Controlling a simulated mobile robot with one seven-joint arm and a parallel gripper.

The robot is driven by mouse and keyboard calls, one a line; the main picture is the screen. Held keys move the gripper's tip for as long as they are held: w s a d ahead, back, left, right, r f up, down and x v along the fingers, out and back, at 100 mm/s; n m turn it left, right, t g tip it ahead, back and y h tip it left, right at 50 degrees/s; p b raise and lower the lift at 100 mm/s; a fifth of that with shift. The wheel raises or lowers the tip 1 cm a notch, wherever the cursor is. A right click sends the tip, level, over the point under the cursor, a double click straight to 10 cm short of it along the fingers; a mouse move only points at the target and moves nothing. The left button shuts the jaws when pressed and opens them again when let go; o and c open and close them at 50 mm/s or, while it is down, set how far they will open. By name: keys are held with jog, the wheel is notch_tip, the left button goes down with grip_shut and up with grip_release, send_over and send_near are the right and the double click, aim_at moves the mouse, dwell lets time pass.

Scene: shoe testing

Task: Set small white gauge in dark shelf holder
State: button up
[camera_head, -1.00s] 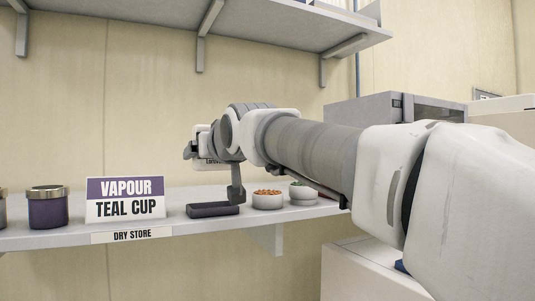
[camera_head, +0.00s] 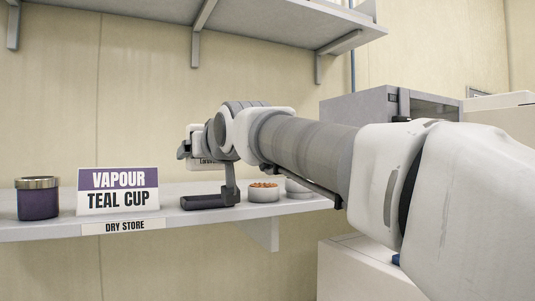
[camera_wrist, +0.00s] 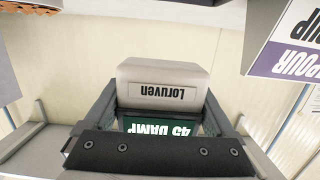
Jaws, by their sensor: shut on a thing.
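My gripper (camera_wrist: 161,108) is shut on a small white gauge (camera_wrist: 165,72) in the wrist view. The gauge has a "Loruven" label and a dark green panel reading "45 DAMP", both upside down there. In the head view the hand is above the shelf, and part of the label shows beneath it; the fingers are mostly hidden. A low dark holder (camera_head: 205,202) lies on the shelf, below the hand and right of the sign. A grey upright stands at the holder's right end and overlaps my arm in the picture; I cannot tell what it belongs to.
The "VAPOUR TEAL CUP" sign (camera_head: 118,192) and a purple jar (camera_head: 38,200) stand to the left on the shelf (camera_head: 60,230). A bowl of orange-brown bits (camera_head: 263,193) and a paler bowl (camera_head: 298,190) stand to the right. An upper shelf (camera_head: 270,22) is overhead.

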jog(key=shift+f+b, duration=1.45)
jog(key=shift+f, duration=0.45)
jog(key=shift+f+b, duration=1.15)
jog(key=shift+b, duration=0.1)
jog(key=o, duration=1.3)
jog(key=shift+s, duration=0.15)
jog(key=b+v, duration=0.2)
jog(key=v, duration=1.5)
jog(key=shift+s, duration=0.1)
